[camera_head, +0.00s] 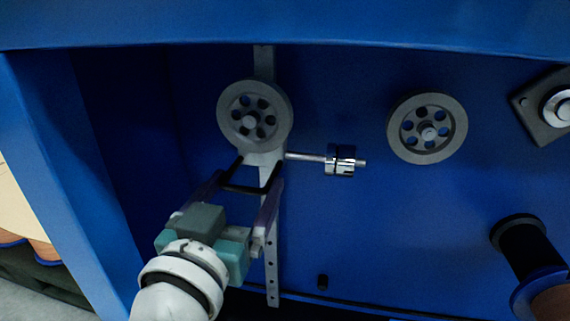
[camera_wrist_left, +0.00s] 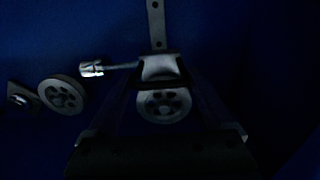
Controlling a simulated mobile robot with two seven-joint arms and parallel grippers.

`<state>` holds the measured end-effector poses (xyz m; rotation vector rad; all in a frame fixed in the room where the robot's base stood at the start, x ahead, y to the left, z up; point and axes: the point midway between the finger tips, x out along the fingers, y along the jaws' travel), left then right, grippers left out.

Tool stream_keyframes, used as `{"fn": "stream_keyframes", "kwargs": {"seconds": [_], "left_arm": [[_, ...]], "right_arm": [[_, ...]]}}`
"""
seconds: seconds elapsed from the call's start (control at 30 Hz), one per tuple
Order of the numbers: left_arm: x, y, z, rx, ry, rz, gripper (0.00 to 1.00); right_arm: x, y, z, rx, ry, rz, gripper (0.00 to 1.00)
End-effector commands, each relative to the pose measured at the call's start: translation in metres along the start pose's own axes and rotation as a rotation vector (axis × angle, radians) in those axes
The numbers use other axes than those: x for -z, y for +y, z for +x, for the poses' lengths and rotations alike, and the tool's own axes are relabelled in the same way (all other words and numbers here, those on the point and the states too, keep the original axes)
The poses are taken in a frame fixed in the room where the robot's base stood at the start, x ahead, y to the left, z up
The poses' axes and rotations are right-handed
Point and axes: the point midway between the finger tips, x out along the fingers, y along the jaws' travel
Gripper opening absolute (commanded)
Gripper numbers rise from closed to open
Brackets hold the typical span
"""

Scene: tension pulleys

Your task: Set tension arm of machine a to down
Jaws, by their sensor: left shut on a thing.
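The tension arm (camera_head: 265,158) is a pale grey piece just under a grey spoked pulley (camera_head: 254,116), on a vertical perforated metal strip (camera_head: 272,280). A metal rod with a chrome weight (camera_head: 340,160) sticks out to its right. My left gripper (camera_head: 258,172) reaches up from below, its fingers on either side of the pale piece below the pulley, shut on it. In the left wrist view the pale piece (camera_wrist_left: 158,67) and pulley (camera_wrist_left: 163,104) lie between the fingers, in dim light. The exact contact is hard to see. My right gripper does not show.
A second spoked pulley (camera_head: 427,128) is on the blue back panel to the right. A dark square bracket (camera_head: 541,110) and a dark spool (camera_head: 522,247) stand farther right. A blue frame post (camera_head: 75,190) bounds the left side, and a blue beam (camera_head: 290,22) the top.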

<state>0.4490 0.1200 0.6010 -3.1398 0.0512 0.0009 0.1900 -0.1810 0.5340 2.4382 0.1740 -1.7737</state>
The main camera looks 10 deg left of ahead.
Motion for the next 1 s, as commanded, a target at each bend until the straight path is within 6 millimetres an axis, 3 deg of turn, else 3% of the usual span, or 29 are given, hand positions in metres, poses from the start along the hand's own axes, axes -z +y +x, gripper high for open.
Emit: {"fn": "stream_keyframes", "kwargs": {"seconds": [0.07, 0.47, 0.77, 0.87, 1.0], "left_arm": [[0.0, 0.001, 0.0, -0.002, 0.0, 0.0, 0.46], [0.0, 0.002, 0.0, -0.003, 0.0, 0.0, 0.01], [-0.005, 0.002, 0.0, -0.004, 0.0, 0.001, 0.0], [-0.019, 0.002, 0.0, -0.005, -0.002, 0.001, 0.0], [-0.052, 0.003, 0.0, -0.007, -0.004, 0.002, 0.0]], "right_arm": [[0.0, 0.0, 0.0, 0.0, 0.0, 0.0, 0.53], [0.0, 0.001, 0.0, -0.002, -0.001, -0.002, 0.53], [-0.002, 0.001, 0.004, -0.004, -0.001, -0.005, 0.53], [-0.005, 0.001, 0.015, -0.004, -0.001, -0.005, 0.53], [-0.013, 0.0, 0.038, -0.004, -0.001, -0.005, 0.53]]}}
